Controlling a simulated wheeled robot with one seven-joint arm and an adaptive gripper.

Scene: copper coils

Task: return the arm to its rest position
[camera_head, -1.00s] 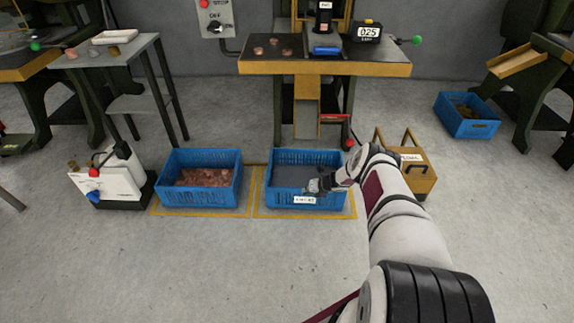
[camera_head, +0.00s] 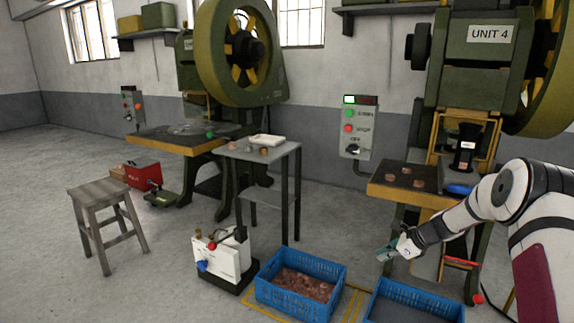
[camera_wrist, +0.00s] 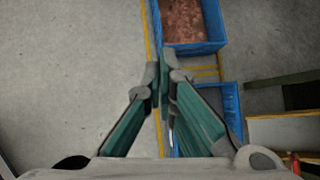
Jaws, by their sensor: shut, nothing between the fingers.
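My gripper (camera_head: 386,254) is in the air at the right of the head view, in front of the press table and above the floor near the blue crates. In the wrist view my gripper (camera_wrist: 164,72) points downward, its two green-sided fingers meeting at the tips with nothing between them. My white arm (camera_head: 480,205) reaches in from the right edge and is bent, with the forearm extended to the left.
A blue crate of copper pieces (camera_head: 258,287) and a second blue crate (camera_head: 373,302) stand on the floor below. The press table (camera_head: 381,189) is behind my gripper. A wooden stool (camera_head: 92,195) stands left, with open floor around it.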

